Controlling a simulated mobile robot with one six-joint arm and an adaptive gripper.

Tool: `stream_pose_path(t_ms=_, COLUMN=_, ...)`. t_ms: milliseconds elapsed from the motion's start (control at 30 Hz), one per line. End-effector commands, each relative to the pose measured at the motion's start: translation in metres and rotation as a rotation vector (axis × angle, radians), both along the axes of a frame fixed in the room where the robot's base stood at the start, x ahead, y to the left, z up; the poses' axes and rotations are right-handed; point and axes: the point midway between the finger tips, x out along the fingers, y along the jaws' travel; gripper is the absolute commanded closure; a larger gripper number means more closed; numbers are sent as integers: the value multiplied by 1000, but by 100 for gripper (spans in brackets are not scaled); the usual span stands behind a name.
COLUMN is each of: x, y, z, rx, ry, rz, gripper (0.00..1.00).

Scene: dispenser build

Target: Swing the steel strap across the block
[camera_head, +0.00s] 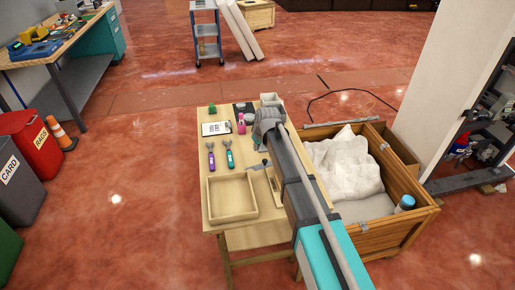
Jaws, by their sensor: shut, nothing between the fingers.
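A small grey metal piece (257,168), perhaps the steel strap, shows at the left edge of my arm on the wooden table (214,227). Beside it is a narrow pale wooden piece (273,182), perhaps the block, partly covered by my arm. I cannot tell how the two are joined or which way the metal piece lies across the wood. My arm reaches over the right side of the table from the bottom right, up to a grey joint near the table's back. My gripper is not visible; the arm seems to hide it.
A shallow wooden tray (231,216) sits at the table's front. A purple-handled tool (211,158), a green-handled tool (229,156), a label card (216,128) and a small white box (270,99) are behind it. A wooden crate (398,235) with white cloth (343,165) stands right.

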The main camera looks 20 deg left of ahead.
Motion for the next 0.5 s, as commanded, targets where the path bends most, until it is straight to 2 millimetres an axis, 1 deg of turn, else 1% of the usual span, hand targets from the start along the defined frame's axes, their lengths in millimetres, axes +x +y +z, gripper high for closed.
stream_pose_path(t_ms=33, x=1, y=2, z=-8, rx=0, ry=0, rz=0, gripper=100)
stream_pose_path(t_ms=67, x=2, y=2, z=-10, rx=0, ry=0, rz=0, gripper=100)
stream_pose_path(t_ms=100, x=-6, y=-6, z=-9, rx=0, ry=0, rz=-1, gripper=100)
stream_pose_path(t_ms=200, x=-14, y=-16, z=-10, rx=0, ry=0, rz=0, gripper=100)
stream_pose_path(t_ms=333, x=-20, y=-24, z=-12, rx=0, ry=0, rz=1, gripper=100)
stream_pose_path(t_ms=500, x=-23, y=-29, z=-13, rx=0, ry=0, rz=1, gripper=100)
